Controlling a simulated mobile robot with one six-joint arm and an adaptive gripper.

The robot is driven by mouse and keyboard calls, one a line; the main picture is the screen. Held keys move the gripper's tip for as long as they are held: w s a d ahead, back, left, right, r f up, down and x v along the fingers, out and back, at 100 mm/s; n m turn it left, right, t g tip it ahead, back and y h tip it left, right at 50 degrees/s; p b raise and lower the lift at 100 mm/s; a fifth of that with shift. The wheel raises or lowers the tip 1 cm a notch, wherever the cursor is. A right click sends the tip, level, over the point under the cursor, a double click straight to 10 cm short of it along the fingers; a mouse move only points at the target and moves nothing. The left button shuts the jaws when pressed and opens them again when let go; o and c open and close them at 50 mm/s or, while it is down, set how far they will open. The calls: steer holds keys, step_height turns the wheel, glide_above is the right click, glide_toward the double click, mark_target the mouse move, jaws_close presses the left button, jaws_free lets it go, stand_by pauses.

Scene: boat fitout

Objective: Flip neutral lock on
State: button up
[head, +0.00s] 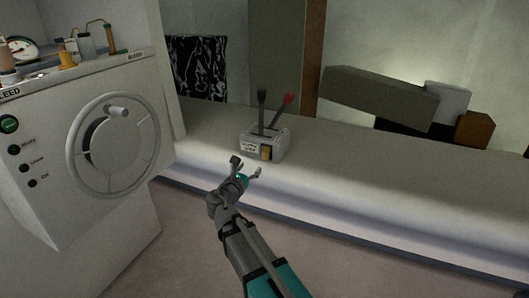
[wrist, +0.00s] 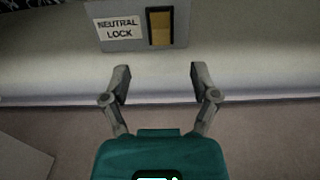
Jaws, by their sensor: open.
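The neutral lock is a yellow-brown rocker (head: 266,153) on the front face of a small grey control box (head: 259,138) on the bench. In the wrist view the rocker (wrist: 160,27) sits in a dark frame, right of a white label reading NEUTRAL LOCK (wrist: 118,27). My gripper (head: 247,167) is open and empty, in front of and a little below the box. In the wrist view its fingers (wrist: 160,75) are spread apart, and the rocker lies beyond them, roughly between them. The fingers appear apart from the box.
A black-handled lever (head: 262,108) and a red-handled lever (head: 280,108) rise from the box. A white console (head: 95,135) with a handwheel stands at left. The pale bench (head: 370,170) is clear right of the box. Grey and brown blocks (head: 380,98) lie behind.

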mark_target(265, 149)
steer(key=x, duration=1.2)
steer(key=shift+d, duration=0.1)
steer(key=shift+c, duration=0.3)
